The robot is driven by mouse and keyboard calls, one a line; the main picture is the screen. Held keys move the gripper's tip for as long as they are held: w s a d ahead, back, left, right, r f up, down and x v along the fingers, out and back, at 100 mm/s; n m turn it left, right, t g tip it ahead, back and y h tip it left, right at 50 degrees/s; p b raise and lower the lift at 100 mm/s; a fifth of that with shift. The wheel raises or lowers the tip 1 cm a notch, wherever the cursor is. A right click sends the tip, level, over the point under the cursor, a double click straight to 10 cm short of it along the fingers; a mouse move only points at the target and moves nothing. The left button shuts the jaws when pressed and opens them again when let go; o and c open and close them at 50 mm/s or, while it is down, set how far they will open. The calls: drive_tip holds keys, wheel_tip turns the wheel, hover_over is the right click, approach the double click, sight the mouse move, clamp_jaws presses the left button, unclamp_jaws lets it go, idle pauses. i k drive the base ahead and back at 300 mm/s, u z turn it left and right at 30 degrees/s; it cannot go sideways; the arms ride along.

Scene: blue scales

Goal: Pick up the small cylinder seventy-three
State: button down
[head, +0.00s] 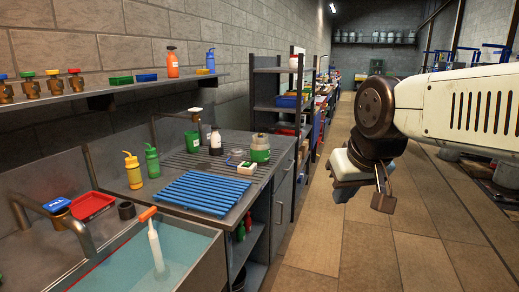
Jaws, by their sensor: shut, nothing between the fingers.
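No number seventy-three is readable in the head view, so I cannot tell which thing is the small cylinder. A short dark cylinder (127,210) stands on the sink's edge. A stubby jar with a green band (260,152) stands at the back right of the counter. My gripper (382,200) hangs at the end of my arm on the right, over the floor aisle. It is shut and empty, well apart from the counter.
The counter holds a blue slatted rack (205,193), a yellow bottle (133,171), a green bottle (152,160) and a dark bottle (215,142). A water-filled sink (165,255) is in front. A wall shelf (100,93) runs above. The tiled floor (310,225) is clear.

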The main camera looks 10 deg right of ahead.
sight(261, 147)
drive_tip(key=i, duration=0.85)
drive_tip(key=z, duration=0.5)
drive_tip(key=k, duration=0.65)
drive_tip(key=z, duration=0.9)
drive_tip(key=k, duration=0.7)
drive_tip(key=z, duration=0.6)
drive_tip(key=i, duration=0.7)
drive_tip(key=u, duration=0.45)
drive_tip(key=i, duration=1.1)
drive_tip(key=u, duration=0.8)
drive_tip(key=i, duration=0.85)
drive_tip(key=u, duration=0.8)
